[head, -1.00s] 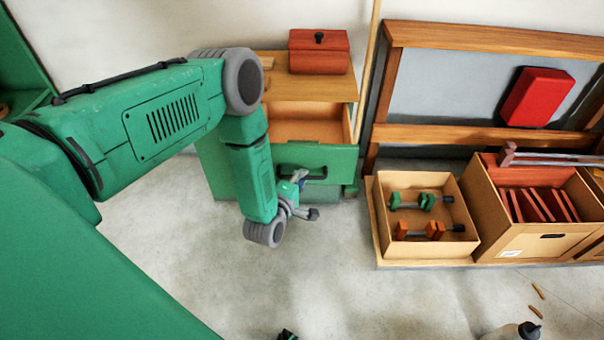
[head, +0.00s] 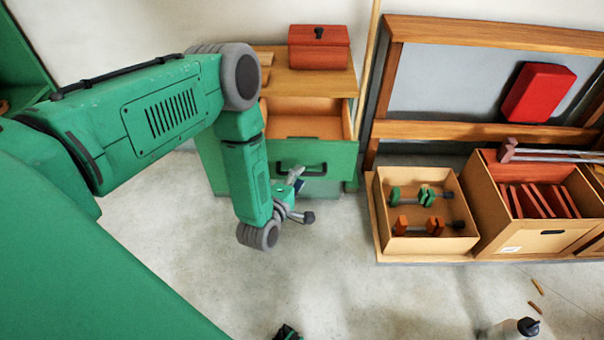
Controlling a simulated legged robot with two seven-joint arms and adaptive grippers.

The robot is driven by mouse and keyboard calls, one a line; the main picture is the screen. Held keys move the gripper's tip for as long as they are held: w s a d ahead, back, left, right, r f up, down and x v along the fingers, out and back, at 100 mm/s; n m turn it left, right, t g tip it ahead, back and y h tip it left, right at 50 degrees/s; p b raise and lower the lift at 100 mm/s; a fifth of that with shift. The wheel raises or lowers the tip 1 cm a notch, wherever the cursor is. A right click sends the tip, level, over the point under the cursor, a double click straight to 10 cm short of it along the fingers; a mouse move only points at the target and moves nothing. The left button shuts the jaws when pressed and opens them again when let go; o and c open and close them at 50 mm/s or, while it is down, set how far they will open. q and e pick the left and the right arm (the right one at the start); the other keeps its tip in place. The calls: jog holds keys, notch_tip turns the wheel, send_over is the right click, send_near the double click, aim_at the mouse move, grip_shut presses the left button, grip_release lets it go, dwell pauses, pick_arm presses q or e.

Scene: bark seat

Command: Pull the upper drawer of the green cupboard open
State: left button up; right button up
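The green cupboard (head: 211,165) stands against the wall, with a wooden top. Its upper drawer (head: 340,158) is pulled out; its bare wooden inside shows behind the green front. The black bar handle (head: 313,172) is on that front. My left gripper (head: 300,198) is just below and in front of the handle, its fingers spread apart with nothing between them. It looks clear of the handle. My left forearm hides the left part of the cupboard and drawer.
A red box (head: 318,52) with a dark knob sits on the cupboard top. To the right are an open box with clamps (head: 388,245), a larger carton (head: 540,241) and a wooden bench (head: 480,130). A bottle (head: 508,329) is at the bottom right. The middle floor is clear.

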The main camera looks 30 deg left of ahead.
pick_arm(q)
jog(key=v, duration=0.9)
jog(key=shift+s, duration=0.3)
jog(key=shift+d, duration=0.1)
jog(key=s+d+m+g+h+p, duration=0.3)
jog(key=s+d+m+g+p, duration=0.25)
jog(key=m, duration=0.45)
jog(key=s+a+r+m+g+p, duration=0.1)
jog(key=s+r+m+g, duration=0.2)
jog(key=s, duration=0.5)
jog(key=s+a+r+m+g+p, duration=0.1)
jog(key=s+r+m+g+p, duration=0.1)
jog(key=s+m+g, duration=0.4)
jog(key=shift+s+a+r+m+y, duration=0.3)
jog(key=shift+s+r+m, duration=0.55)
jog(key=shift+m, duration=0.25)
jog(key=shift+f+g, duration=0.1)
jog(key=shift+g, duration=0.15)
